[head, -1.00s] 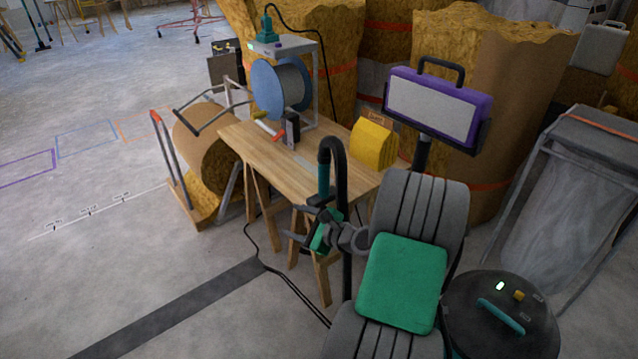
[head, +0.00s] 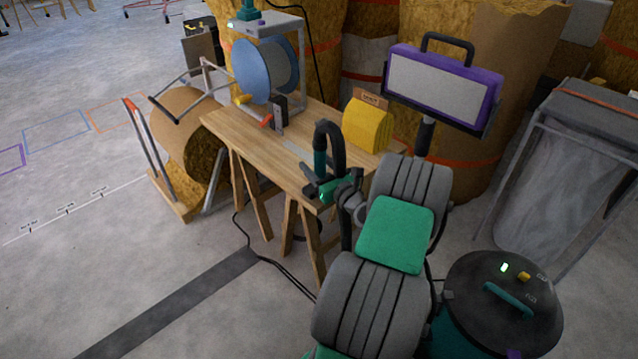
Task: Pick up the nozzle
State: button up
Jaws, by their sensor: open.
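My gripper (head: 312,182), dark with a green part, is open right at the nozzle's lower part. I cannot tell whether the nozzle is between the fingers or whether they touch it. My grey and green arm reaches up from the bottom of the view.
On the bench stand a blue cable reel (head: 258,72) in a frame and a yellow bag (head: 368,125). A purple-framed lamp (head: 440,88) stands behind my arm. A round dark vacuum (head: 505,320) is at the lower right. A brown roll (head: 185,130) is left.

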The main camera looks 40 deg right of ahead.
jog(key=shift+w, duration=0.7)
grip_shut()
